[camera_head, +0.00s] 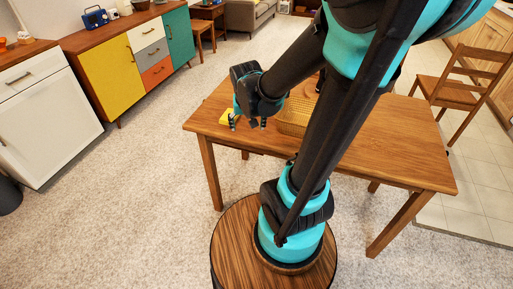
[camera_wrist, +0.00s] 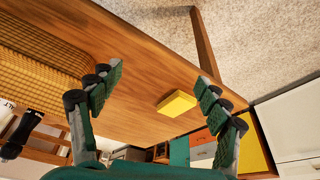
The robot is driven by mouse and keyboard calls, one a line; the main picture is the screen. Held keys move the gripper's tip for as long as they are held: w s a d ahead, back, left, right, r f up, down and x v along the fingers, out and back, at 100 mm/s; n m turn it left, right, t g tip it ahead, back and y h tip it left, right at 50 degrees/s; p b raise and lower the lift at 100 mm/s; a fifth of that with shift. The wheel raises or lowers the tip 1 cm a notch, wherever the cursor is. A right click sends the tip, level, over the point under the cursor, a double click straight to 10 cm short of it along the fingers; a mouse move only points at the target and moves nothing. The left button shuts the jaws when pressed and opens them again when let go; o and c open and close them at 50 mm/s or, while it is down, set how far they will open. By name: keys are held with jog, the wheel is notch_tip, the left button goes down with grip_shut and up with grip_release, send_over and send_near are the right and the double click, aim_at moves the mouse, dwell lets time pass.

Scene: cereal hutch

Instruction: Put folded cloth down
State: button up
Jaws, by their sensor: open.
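The folded cloth is a small yellow block (camera_wrist: 176,103) lying flat on the wooden table (camera_wrist: 150,60). It shows between my fingers in the wrist view, apart from both of them. In the head view the yellow cloth (camera_head: 226,117) lies near the table's left end, partly hidden behind my gripper. My gripper (camera_head: 248,124) is open and empty, with its fingers over the table close to the cloth. Its fingertips (camera_wrist: 160,84) are spread wide in the wrist view.
A woven basket (camera_head: 294,115) stands on the table right of my gripper, partly behind my arm. It fills the upper left of the wrist view (camera_wrist: 40,55). A chair (camera_head: 462,80) stands at the right. A coloured sideboard (camera_head: 150,48) stands beyond open carpet.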

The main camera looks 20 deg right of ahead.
jog(key=s+d+f+n+y, duration=0.1)
jog(key=s+f, duration=0.3)
jog(key=s, duration=0.5)
jog(key=shift+s+n, duration=0.4)
jog(key=shift+n, duration=0.5)
jog(key=shift+o, duration=0.4)
jog(key=shift+r, duration=0.1)
jog(key=shift+o, duration=0.2)
jog(key=shift+w+r, duration=0.1)
jog(key=shift+w, duration=0.1)
jog(key=w+a+r+m+h, duration=0.1)
jog(key=w+a+r+m, duration=0.2)
jog(key=w, duration=0.5)
jog(key=w+a+r+m+h, duration=0.15)
jog(key=w+r, duration=0.25)
jog(key=w, duration=0.4)
jog(key=w+a+r+m, duration=0.3)
jog(key=w+r, duration=0.1)
jog(key=w, duration=0.4)
send_over(229, 114)
jog(key=s+a, duration=0.1)
jog(key=s, duration=0.2)
jog(key=f, duration=1.1)
jog(key=shift+w, duration=0.25)
jog(key=x, duration=0.4)
jog(key=shift+w+f, duration=0.25)
jog(key=shift+f, duration=0.2)
